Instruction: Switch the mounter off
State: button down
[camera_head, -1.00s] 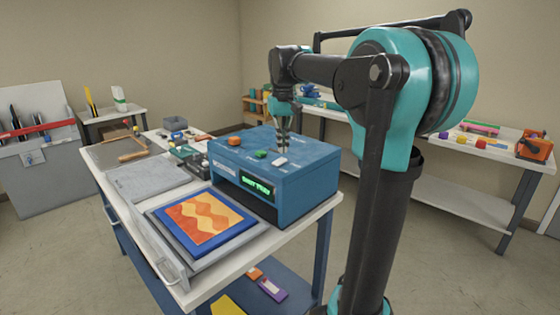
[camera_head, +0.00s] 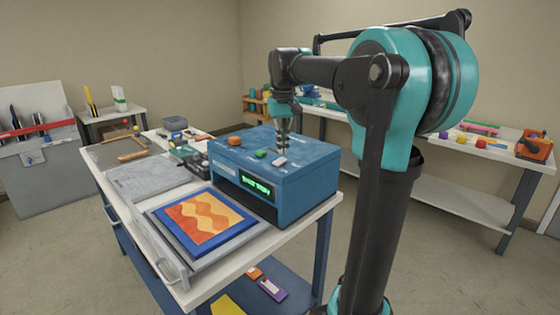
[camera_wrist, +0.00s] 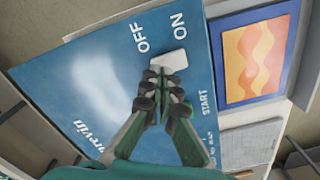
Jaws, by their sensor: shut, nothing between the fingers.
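The mounter (camera_head: 300,196) is a blue box machine on the table, with a lit green-text display (camera_head: 258,188) on its front. Its white switch (camera_wrist: 167,62) lies on the top face beside the printed words OFF and ON. The switch also shows in the head view (camera_head: 280,161). My gripper (camera_wrist: 160,82) is shut and empty, pointing down, with its fingertips at the near edge of the switch in the wrist view. I cannot tell whether they touch it. In the head view my gripper (camera_head: 281,148) is just above the top face.
A green button (camera_head: 260,154) and an orange knob (camera_head: 235,141) are also on the top face. A framed orange-and-yellow print (camera_head: 205,217) lies on the tray in front. A grey slab (camera_head: 148,180) lies to the left. A side table (camera_head: 480,143) stands behind at right.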

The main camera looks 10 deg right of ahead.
aim_at(283, 159)
jog(key=shift+f, duration=1.1)
dwell(1.0)
jog(key=shift+r, duration=3.55)
